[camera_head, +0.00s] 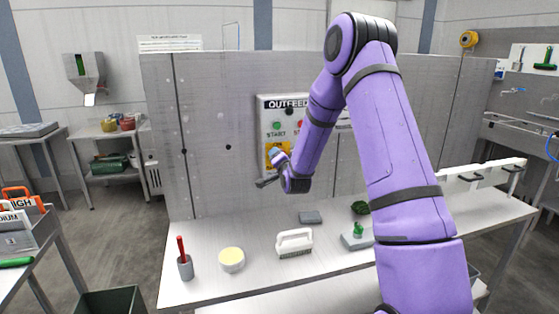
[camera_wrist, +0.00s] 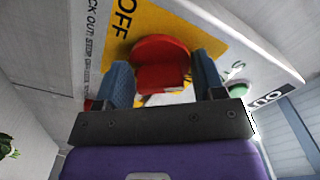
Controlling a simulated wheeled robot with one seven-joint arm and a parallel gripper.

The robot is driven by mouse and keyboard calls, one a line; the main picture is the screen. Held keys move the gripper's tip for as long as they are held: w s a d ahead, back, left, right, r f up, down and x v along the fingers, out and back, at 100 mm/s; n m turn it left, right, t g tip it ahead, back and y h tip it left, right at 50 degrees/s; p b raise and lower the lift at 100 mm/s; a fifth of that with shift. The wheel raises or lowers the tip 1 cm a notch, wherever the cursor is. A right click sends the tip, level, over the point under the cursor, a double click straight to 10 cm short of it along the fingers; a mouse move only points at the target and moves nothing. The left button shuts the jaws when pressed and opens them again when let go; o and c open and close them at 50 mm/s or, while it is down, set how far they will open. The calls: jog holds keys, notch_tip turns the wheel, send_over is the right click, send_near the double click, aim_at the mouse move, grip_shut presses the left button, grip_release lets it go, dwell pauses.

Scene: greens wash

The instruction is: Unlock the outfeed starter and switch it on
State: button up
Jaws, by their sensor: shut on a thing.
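The OUTFEED starter panel (camera_head: 262,110) is mounted on the grey wall behind the bench. It carries a green START button (camera_head: 276,125), a red button (camera_head: 300,124) partly behind my arm, and a yellow plate (camera_head: 268,149). In the wrist view the yellow plate (camera_wrist: 205,37) reads OFF beside lock-out lettering, and a red switch handle (camera_wrist: 160,50) stands on it. My gripper (camera_wrist: 162,80) has its two blue fingers on either side of this red handle and is shut on it. The parts under the handle are mostly hidden, so I cannot tell whether a lock hangs there.
The air in front of the wall left of the panel is free.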

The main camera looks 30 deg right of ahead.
jog(key=m, duration=0.4)
jog(key=shift+d, duration=0.1)
jog(key=shift+m, duration=1.6)
jog(key=o, duration=0.6)
jog(key=shift+c, duration=0.2)
jog(key=shift+s, duration=0.1)
jog(key=v, duration=1)
jog(key=shift+s, duration=0.35)
jog(key=shift+a+r, duration=0.1)
jog(key=shift+a, duration=0.1)
